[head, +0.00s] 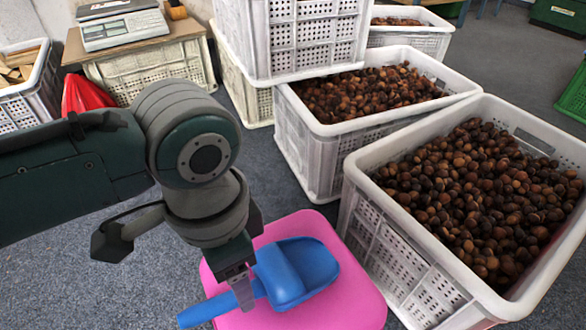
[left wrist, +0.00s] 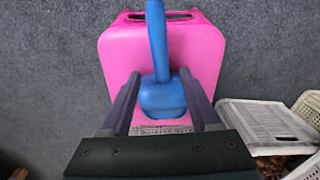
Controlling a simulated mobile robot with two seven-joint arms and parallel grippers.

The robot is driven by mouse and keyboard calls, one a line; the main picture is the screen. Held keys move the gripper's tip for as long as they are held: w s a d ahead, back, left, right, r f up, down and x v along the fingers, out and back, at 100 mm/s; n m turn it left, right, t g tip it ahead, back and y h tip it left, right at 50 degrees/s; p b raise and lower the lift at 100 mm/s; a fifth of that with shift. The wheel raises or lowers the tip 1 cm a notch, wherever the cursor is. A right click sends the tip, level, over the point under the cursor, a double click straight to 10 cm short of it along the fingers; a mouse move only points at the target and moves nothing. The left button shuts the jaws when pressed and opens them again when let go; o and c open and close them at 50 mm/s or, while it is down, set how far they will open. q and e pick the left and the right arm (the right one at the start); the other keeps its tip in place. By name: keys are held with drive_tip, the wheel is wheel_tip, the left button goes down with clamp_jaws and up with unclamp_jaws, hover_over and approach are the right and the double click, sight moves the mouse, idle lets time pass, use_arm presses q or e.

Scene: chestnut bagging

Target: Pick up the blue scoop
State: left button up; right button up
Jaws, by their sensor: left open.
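The blue scoop (head: 300,272) lies on a pink stool (head: 352,300), its bowl to the right and its handle toward the lower left. My left gripper (head: 241,288) is just over the scoop where the handle meets the bowl, pointing down. In the left wrist view its open fingers (left wrist: 159,76) stand on either side of the scoop (left wrist: 157,40), with a gap on both sides. The stool's pink top (left wrist: 205,50) shows around it. I cannot tell how far the fingertips are above the stool. My right gripper is not in view.
A white crate full of chestnuts (head: 440,275) stands right of the stool. Another chestnut crate (head: 310,145) is behind it, beside stacked white crates (head: 300,45). A scale (head: 122,28) sits on a board-topped crate at the back left. Grey floor is clear at lower left.

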sight(233, 295)
use_arm(q)
drive_tip(key=shift+a+f+b, duration=0.15)
drive_tip(key=shift+f+b, duration=0.35)
drive_tip(key=shift+f, duration=0.35)
drive_tip(key=f+b, duration=0.3)
drive_tip(key=f, duration=0.1)
drive_tip(key=shift+s+a+b, duration=0.25)
drive_tip(key=shift+b, duration=0.15)
drive_tip(key=shift+r, duration=0.1)
drive_tip(key=shift+c, duration=0.5)
clamp_jaws()
